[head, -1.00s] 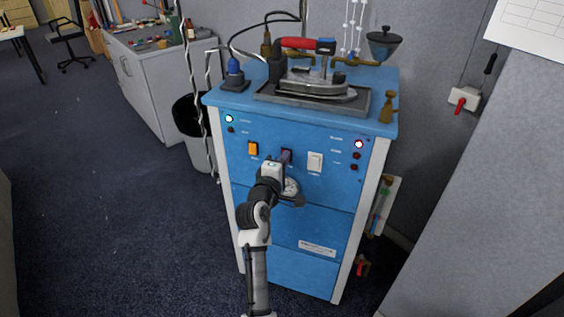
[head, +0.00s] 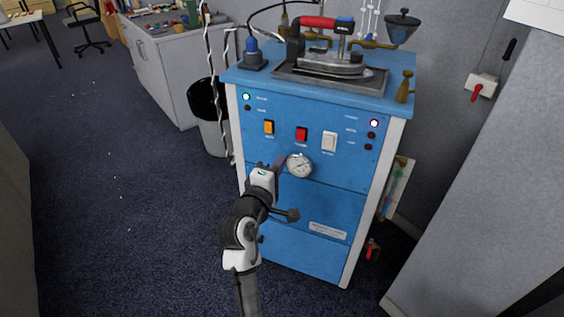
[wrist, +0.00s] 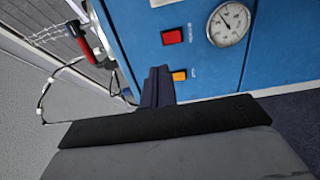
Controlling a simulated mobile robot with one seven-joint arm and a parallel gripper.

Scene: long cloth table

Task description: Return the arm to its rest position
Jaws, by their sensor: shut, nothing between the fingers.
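My gripper (head: 279,163) is in front of the blue cabinet (head: 285,222) in the head view, just left of the round pressure gauge (head: 299,166). In the wrist view its dark fingers (wrist: 158,88) are together and hold nothing. The wrist view shows the red switch (wrist: 172,37), the orange switch (wrist: 179,76) and the gauge (wrist: 229,25) on the panel beyond the fingers. I cannot tell the exact gap between the fingertips and the panel.
An iron (head: 325,60) with a red handle stands on a tray on the cabinet top. A grey bin (head: 212,135) stands to the left, and a grey partition (head: 480,190) is close on the right. Open carpet (head: 110,200) lies to the left.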

